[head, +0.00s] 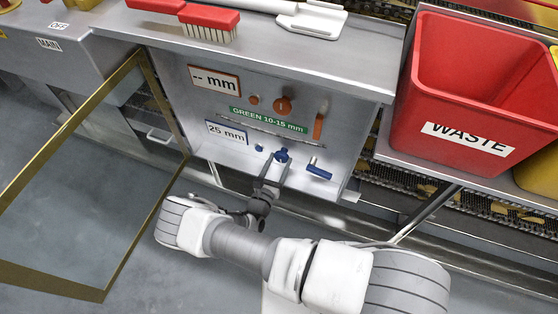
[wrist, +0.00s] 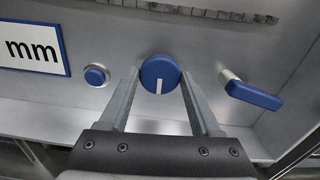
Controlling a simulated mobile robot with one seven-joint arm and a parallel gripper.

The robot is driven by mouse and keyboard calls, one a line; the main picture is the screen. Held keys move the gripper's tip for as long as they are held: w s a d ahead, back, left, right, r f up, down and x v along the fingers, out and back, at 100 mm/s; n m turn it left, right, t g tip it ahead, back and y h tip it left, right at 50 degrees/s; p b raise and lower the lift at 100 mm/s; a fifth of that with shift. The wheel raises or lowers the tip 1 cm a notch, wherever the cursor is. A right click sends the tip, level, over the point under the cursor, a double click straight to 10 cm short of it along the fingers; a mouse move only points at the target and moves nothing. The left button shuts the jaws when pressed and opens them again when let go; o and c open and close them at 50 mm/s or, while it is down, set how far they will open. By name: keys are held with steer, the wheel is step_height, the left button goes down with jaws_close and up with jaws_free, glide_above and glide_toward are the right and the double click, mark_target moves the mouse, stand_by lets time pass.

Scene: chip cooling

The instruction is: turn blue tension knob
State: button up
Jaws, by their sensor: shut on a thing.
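The blue tension knob (head: 282,155) sits low on the grey panel, below the green 10-15 mm label (head: 268,120). In the wrist view the knob (wrist: 159,72) is a round blue disc with a white mark pointing down in the picture. My gripper (head: 275,166) reaches up to it from below. In the wrist view my gripper's two fingers (wrist: 160,78) stand on either side of the knob and are shut on it. The exact contact at the fingertips is hard to see.
A blue lever (wrist: 252,93) is right of the knob and a blue button (wrist: 96,75) left of it. A 25 mm display (head: 227,132) is beside them. Orange controls (head: 283,105) are above. A yellow-framed door (head: 68,128) stands open at left. A red waste bin (head: 470,105) is at right.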

steer(key=m+p, duration=0.1)
steer(key=m, duration=0.4)
steer(key=shift+m+p, duration=0.3)
steer(key=shift+p, duration=0.05)
steer(key=shift+m+p, duration=0.55)
steer(key=shift+m, duration=1.25)
steer(key=o, duration=1.4)
steer(key=shift+s, duration=0.15)
steer(key=p+v, duration=0.1)
steer(key=v, duration=1.6)
steer(key=shift+s+a, duration=0.1)
